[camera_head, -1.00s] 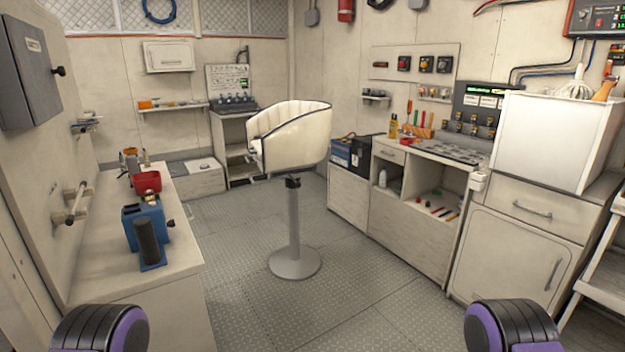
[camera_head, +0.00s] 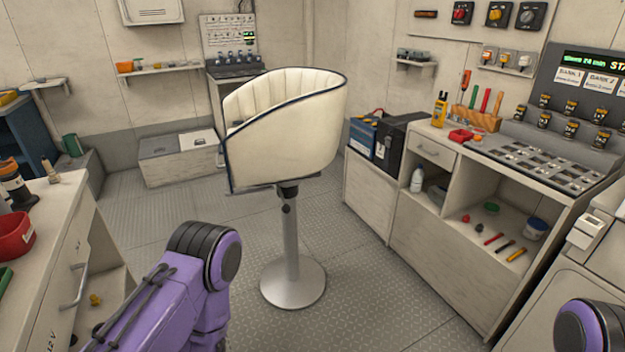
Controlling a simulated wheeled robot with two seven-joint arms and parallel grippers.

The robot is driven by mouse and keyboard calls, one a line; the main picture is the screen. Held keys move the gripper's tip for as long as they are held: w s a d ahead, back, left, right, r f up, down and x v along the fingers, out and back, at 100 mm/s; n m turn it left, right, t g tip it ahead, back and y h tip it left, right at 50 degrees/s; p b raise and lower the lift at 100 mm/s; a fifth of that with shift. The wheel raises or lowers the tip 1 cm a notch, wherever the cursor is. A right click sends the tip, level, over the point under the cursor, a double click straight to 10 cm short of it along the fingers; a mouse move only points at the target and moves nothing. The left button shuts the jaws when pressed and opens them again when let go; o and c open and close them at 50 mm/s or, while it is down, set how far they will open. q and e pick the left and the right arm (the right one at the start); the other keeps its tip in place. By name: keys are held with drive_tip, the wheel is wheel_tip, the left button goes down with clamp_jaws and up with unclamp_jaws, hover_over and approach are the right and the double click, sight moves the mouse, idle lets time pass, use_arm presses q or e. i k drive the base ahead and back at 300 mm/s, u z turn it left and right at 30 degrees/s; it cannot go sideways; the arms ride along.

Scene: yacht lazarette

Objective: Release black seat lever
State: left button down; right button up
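A cream padded seat (camera_head: 290,125) with dark piping stands on a grey metal post (camera_head: 290,245) with a round floor base, in the middle of the head view. Just under the seat is a black collar (camera_head: 288,190) with a small black knob or lever end (camera_head: 285,208) on the post. A thin dark edge shows under the seat's left side; I cannot tell whether it is part of a lever. My purple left arm is at the lower left of the seat, and part of my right arm is at the lower right corner. Neither gripper shows.
A workbench with a red bowl (camera_head: 14,235) is on the left. A cabinet with open shelves (camera_head: 405,225) and tools on top is on the right. A low white box (camera_head: 178,160) stands behind the seat. Bare floor (camera_head: 360,290) surrounds the post.

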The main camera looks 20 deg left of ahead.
sight(286, 208)
drive_tip(key=u, duration=0.15)
drive_tip(key=i, duration=1)
drive_tip(key=u, duration=0.15)
